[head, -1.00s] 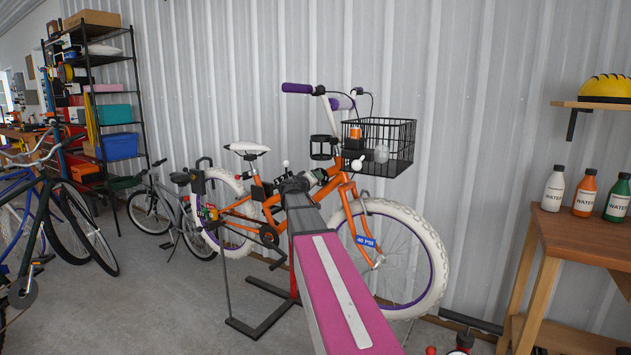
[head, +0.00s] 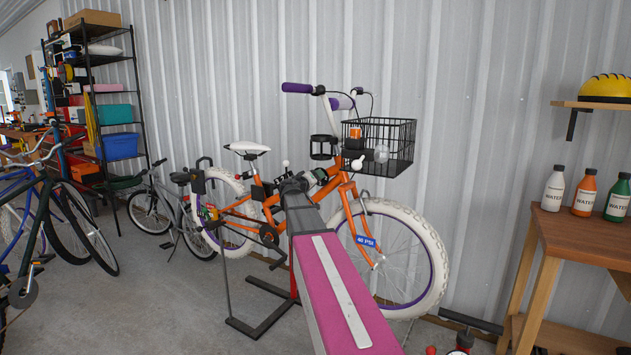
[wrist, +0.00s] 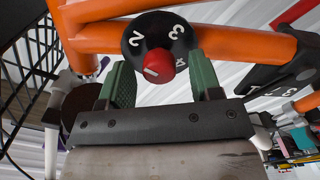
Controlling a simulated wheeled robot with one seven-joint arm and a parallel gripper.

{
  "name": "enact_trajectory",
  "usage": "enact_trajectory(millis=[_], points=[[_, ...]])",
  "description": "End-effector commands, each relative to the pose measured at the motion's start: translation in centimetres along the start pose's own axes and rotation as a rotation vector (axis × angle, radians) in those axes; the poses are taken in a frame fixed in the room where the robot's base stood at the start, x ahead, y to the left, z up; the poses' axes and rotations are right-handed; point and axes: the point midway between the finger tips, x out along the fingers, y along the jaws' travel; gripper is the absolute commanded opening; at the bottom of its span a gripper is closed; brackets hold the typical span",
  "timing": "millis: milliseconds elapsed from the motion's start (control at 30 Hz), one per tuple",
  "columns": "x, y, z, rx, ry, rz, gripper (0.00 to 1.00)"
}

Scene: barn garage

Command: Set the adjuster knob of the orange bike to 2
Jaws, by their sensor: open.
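The orange bike (head: 341,186) stands on a dark stand in front of the wall in the head view. In the wrist view its adjuster knob (wrist: 138,56) is black with white numerals 2, 3 and 4 and a red middle part. A white mark on the red part lies toward its lower left side; I cannot tell which setting it marks. My gripper (wrist: 162,78) is open, with one green finger on each side of the red part. Contact with the knob cannot be told. In the head view my arm hides the knob.
The orange frame tube (wrist: 245,44) runs close behind the fingers. A black wire basket (head: 402,166) hangs at the handlebar. A wooden table (head: 575,240) with bottles stands at right. Other bikes (head: 55,215) stand at left. Some floor between is free.

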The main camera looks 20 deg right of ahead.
Motion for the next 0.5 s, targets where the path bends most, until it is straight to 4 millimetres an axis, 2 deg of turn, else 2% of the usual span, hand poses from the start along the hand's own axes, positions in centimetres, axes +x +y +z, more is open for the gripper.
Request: enact_trajectory(millis=[500], points=[[-8.8, 0.1, 0.1, 0.000, 0.001, -0.002, 0.58]])
